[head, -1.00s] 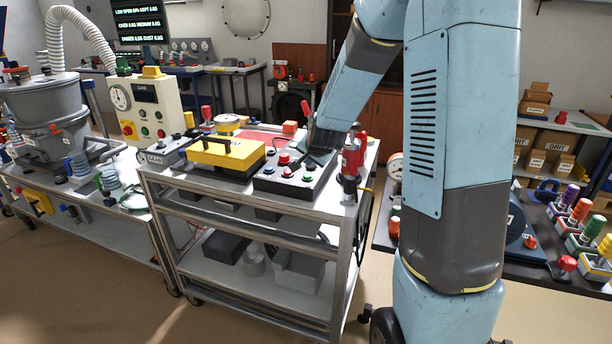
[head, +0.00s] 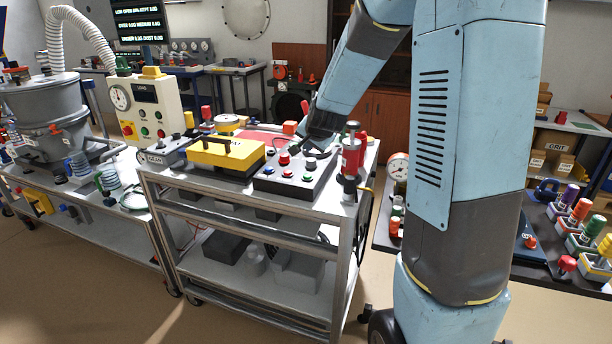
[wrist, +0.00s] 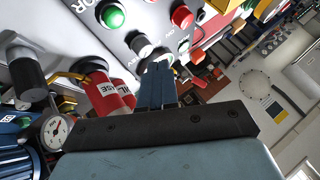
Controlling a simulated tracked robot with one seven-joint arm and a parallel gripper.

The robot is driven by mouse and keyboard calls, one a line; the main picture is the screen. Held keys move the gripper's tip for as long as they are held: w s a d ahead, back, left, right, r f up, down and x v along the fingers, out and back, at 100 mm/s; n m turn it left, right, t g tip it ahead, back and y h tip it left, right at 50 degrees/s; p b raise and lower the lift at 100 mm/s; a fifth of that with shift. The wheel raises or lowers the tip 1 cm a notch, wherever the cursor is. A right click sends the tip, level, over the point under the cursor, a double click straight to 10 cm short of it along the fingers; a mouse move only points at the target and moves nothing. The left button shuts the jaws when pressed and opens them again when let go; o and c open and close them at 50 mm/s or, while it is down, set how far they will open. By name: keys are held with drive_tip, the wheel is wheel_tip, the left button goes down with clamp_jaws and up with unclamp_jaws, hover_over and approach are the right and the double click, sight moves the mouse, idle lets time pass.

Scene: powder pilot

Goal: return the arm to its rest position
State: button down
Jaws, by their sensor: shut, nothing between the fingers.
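My arm (head: 355,75) reaches over the steel cart from the right in the head view. My gripper (head: 318,140) hangs near the back right of the cart, behind the black button box (head: 290,190); its tips are hard to make out there. In the wrist view my gripper (wrist: 158,70) has its two blue-grey fingers together with nothing between them. The button box's face (wrist: 140,22) lies beyond the fingertips, with a green button (wrist: 113,16) and a red button (wrist: 182,16). I cannot tell the exact gap between fingertips and box.
Red bottles (head: 352,158) stand at the cart's right edge, close to my arm; they also show left of the fingers in the wrist view (wrist: 100,92). A yellow case (head: 225,153) is on the cart. A dark table with colored-handled items (head: 580,225) is at right.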

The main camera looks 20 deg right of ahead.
drive_tip(key=s+r+n+g, duration=0.1)
drive_tip(key=s+r+n, duration=0.2)
drive_tip(key=s, duration=0.9)
drive_tip(key=s+r+n+g, duration=0.1)
drive_tip(key=s+r+n, duration=0.2)
drive_tip(key=s, duration=0.9)
drive_tip(key=s+r+n+g, duration=0.1)
drive_tip(key=s+r+n, duration=0.2)
drive_tip(key=s, duration=0.9)
wheel_tip(320, 180, up, 3)
drive_tip(key=shift+a+r+g, duration=0.1)
drive_tip(key=shift+a+g, duration=0.2)
drive_tip(key=shift+a, duration=0.05)
drive_tip(key=c, duration=1.8)
unclamp_jaws()
drive_tip(key=shift+c, duration=0.2)
idle(0.8)
